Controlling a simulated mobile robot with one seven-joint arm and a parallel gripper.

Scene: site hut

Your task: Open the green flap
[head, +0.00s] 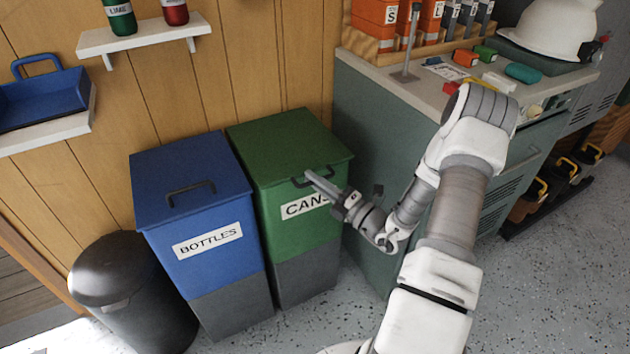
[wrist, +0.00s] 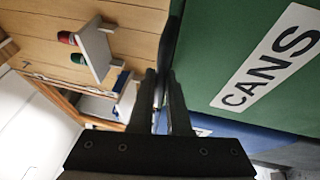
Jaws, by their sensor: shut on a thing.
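The green flap (head: 290,145) is the lid of the green bin labelled CANS (head: 285,226). It lies flat and looks closed. Its dark handle (head: 298,183) sits at the front edge. My gripper (head: 313,177) reaches in from the right and is shut on this handle, its fingers covering part of it. In the wrist view the fingers (wrist: 164,78) are close together, with the green bin and the white CANS label (wrist: 268,58) to the right. The grip itself is hard to see there.
A blue bin labelled BOTTLES (head: 208,238) stands against the green bin's left side. A black round bin (head: 120,285) is farther left. A grey-green cabinet (head: 385,130) stands close on the right. A white shelf (head: 145,36) hangs above on the wooden wall.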

